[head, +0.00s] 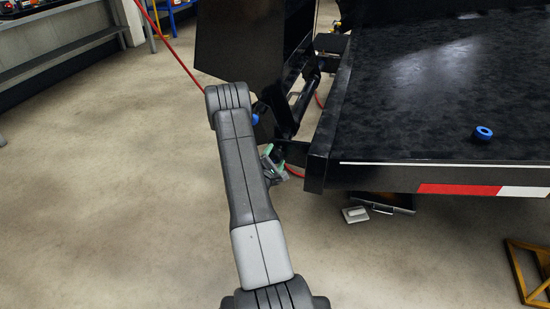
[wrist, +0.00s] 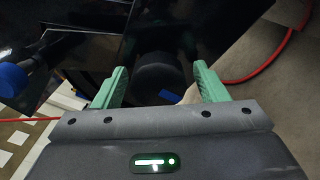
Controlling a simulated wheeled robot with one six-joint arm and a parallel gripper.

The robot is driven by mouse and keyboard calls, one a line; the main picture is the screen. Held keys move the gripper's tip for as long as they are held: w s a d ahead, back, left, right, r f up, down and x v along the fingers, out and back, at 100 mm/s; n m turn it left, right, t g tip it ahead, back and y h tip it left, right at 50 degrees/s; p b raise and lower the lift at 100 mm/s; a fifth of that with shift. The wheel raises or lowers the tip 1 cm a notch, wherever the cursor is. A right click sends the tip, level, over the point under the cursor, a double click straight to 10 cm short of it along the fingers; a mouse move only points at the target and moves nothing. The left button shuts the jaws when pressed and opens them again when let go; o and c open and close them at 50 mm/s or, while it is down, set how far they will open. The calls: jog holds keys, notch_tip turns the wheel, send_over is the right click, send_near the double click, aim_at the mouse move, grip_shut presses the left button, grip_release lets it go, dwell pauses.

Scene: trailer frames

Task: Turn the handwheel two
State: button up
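My gripper (wrist: 160,84) has two green fingers standing wide apart. A dark, round, knob-like part (wrist: 158,70) shows between and beyond them, with a gap on each side. I cannot tell for sure whether it is the handwheel. In the head view my gripper (head: 272,165) is beside the front left corner of the trailer, partly hidden behind my arm. A blue round part (head: 255,119) shows just behind my arm. A blue round part also shows at the left of the wrist view (wrist: 13,82).
The black trailer deck (head: 410,100) fills the right, with a blue ring (head: 482,133) lying on it. A red hose (head: 172,48) runs down from the top. A yellow stand (head: 527,275) is at lower right. The concrete floor (head: 100,180) at left is clear.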

jog(key=p+v, duration=0.3)
jog(key=v, duration=1)
jog(key=shift+s, duration=0.35)
jog(key=shift+w+a, duration=0.1)
jog(key=shift+w, duration=0.05)
jog(key=b+x, duration=0.3)
jog(key=x, duration=1)
jog(key=shift+w, duration=0.3)
